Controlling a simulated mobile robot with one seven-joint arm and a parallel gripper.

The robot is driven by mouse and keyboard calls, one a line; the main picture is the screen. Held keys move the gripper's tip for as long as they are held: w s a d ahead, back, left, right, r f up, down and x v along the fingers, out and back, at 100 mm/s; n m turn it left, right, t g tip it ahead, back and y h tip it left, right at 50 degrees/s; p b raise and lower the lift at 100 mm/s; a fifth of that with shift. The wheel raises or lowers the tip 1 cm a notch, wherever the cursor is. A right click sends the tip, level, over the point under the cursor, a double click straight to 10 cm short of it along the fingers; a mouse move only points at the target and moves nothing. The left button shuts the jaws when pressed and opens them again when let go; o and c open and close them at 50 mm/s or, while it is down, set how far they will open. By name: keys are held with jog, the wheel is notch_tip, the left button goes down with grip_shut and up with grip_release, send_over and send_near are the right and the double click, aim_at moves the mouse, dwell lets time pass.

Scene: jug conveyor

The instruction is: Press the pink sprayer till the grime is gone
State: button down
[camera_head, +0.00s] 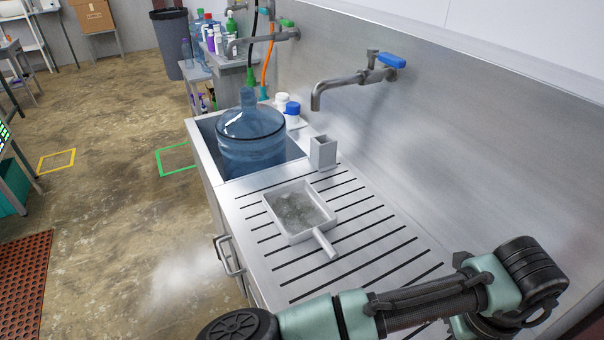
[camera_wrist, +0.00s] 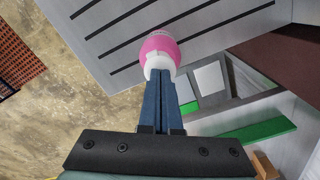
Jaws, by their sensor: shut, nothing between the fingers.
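The pink sprayer (camera_wrist: 158,46) shows in the wrist view as a rounded pink body with a white part, at the edge of the slotted metal board (camera_wrist: 120,28). My gripper (camera_wrist: 160,75) is shut and empty, and its dark blue fingertips overlap the sprayer's white part in the picture. I cannot tell whether they touch it. The sprayer and my fingers are not visible in the head view. There, a white square pan with a handle (camera_head: 323,241) sits on the drainboard, with murky grey-green grime (camera_head: 298,211) inside.
A large blue jug (camera_head: 251,140) stands in the sink left of the drainboard. A small grey holder (camera_head: 323,152) stands behind the pan, and a tap (camera_head: 345,85) juts from the wall. A whitish haze (camera_head: 185,278) hangs before the cabinet. Floor to the left is mostly clear.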

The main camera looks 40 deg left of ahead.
jog(key=shift+f+b, duration=0.3)
jog(key=shift+f, duration=0.2)
jog(key=shift+r, duration=0.1)
jog(key=shift+r+p, duration=1.15)
jog(key=shift+r, duration=0.1)
notch_tip(320, 180, up, 5)
jog(key=p, duration=0.4)
